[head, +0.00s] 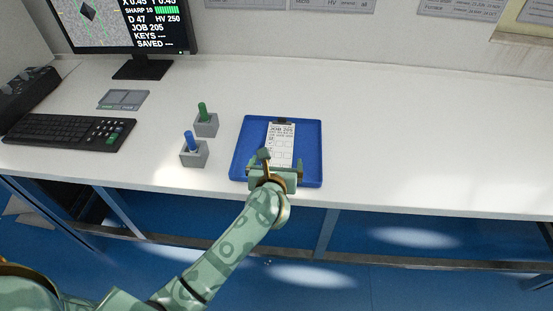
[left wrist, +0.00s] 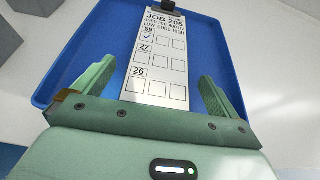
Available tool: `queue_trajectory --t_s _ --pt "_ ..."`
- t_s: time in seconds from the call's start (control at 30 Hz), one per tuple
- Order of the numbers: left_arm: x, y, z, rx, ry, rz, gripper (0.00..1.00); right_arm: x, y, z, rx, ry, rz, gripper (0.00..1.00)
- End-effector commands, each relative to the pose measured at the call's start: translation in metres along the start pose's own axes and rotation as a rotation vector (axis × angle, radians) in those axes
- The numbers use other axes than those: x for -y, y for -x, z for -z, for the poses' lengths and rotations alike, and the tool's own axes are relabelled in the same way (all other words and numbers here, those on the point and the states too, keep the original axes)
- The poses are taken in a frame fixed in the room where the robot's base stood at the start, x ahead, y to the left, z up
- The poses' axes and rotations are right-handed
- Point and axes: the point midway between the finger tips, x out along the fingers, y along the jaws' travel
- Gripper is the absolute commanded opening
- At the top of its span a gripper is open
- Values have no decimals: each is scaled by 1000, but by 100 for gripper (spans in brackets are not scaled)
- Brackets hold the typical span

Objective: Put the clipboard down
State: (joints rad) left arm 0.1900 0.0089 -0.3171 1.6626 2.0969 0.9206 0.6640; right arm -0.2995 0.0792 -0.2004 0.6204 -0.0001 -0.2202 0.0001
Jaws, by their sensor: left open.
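The clipboard (head: 281,146) lies flat in the blue tray (head: 311,150) on the white bench. It bears a white sheet headed JOB 205 and has a dark clip at its far end. In the left wrist view the clipboard (left wrist: 157,60) shows a tick in one box beside 59. My left gripper (head: 274,170) is over the near edge of the tray. In the left wrist view the left gripper (left wrist: 160,88) is open, its fingers apart on either side of the clipboard's near end. Whether they touch it I cannot tell. My right gripper is not in view.
A green-handled block (head: 206,123) and a blue-handled block (head: 194,152) stand left of the tray (left wrist: 60,62). A keyboard (head: 68,132), a grey pad (head: 123,99) and a monitor (head: 120,25) are further left. The bench (head: 430,140) is clear to the right.

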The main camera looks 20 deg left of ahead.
Motion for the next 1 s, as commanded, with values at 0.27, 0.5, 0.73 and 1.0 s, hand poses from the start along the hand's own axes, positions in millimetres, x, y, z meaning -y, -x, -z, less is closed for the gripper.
queue_trajectory --t_s 0.27,0.5,0.73,1.0 --pt "0 69 -4 1 1 2 98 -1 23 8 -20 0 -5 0" --pt "0 96 -2 0 1 1 98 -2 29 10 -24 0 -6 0" --pt "0 98 0 0 0 0 98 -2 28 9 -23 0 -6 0" --pt "0 98 -1 0 0 1 98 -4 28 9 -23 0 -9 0"
